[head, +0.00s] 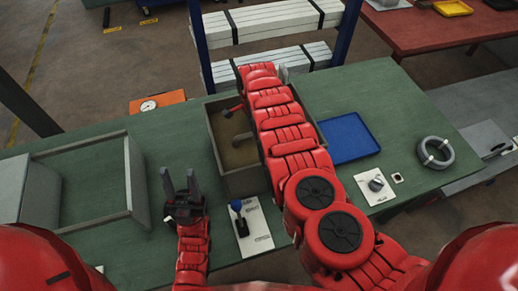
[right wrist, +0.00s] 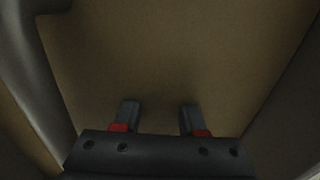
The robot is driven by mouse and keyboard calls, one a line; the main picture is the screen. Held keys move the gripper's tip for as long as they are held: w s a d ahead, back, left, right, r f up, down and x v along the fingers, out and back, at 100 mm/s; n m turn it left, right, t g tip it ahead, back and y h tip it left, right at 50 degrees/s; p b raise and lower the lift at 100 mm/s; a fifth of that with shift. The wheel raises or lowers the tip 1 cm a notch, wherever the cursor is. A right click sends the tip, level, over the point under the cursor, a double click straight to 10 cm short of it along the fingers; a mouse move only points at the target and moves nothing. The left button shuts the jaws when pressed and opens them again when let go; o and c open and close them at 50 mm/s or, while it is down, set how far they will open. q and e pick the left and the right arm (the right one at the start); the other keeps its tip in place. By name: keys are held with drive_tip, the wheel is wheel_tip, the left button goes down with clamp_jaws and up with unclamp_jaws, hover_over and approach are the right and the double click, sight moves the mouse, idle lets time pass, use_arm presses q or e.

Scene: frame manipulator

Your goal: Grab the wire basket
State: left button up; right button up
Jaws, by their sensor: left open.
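I cannot clearly make out a wire basket. A grey, open rectangular frame or bin (head: 130,178) stands on the left of the green table, with green showing inside it; I cannot tell whether it is the basket. My left gripper (head: 180,186) is open and empty, just right of this frame, fingers pointing away from me. My right arm reaches over a brown box (head: 215,130) in the middle, and its hand is hidden in the head view. In the right wrist view my right gripper (right wrist: 158,110) has its fingers apart with nothing between them, facing a brown surface.
Dark tools lie in the brown box. A white card with a blue-topped item (head: 237,208) is right of my left gripper. A blue tray (head: 347,138), a small white card (head: 376,185) and a grey coil (head: 435,153) lie on the right. An orange item (head: 157,102) is behind.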

clamp_jaws()
idle(1.3)
